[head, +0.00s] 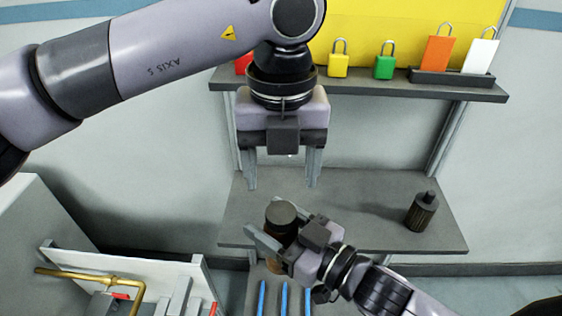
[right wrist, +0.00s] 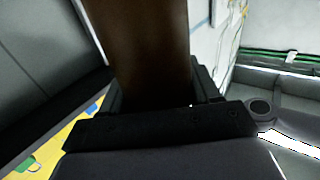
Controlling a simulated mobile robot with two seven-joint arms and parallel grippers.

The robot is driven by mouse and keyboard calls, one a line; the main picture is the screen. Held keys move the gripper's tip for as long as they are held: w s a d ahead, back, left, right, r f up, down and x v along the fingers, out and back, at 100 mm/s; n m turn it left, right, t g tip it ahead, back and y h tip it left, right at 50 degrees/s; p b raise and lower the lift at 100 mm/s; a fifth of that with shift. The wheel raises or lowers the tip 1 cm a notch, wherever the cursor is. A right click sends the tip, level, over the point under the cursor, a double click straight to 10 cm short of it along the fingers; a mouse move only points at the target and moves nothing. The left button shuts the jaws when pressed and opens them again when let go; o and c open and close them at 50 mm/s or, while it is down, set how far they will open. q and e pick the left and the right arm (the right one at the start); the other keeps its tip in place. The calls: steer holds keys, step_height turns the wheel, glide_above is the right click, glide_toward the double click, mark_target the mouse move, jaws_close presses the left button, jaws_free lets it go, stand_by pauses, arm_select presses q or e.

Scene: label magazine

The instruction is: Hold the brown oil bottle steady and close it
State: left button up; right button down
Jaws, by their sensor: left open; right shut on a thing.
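The brown bottle (head: 283,238) is in the lower middle of the head view, with a round dark top (head: 281,212). Whether that top is a cap fully seated cannot be told. My right gripper (head: 277,226) is shut on the bottle's body, its fingers on either side. The right wrist view shows the brown body (right wrist: 150,45) between the jaws; its ends are out of view. My left gripper (head: 282,185) is open and empty, fingers pointing down, above and behind the bottle's top and apart from it.
A dark ribbed bottle (head: 423,212) with a narrow tip stands on the right of the grey shelf (head: 360,225). Padlocks (head: 385,66) stand on the upper shelf (head: 440,91). Blue sticks (head: 284,298) lie below.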

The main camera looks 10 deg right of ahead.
mark_target(281, 212)
arm_select(q)
steer(key=n, duration=0.4)
steer(key=shift+r+n, duration=0.2)
steer(key=shift+n, duration=0.1)
steer(key=n, duration=0.3)
steer(key=shift+f, duration=3.95)
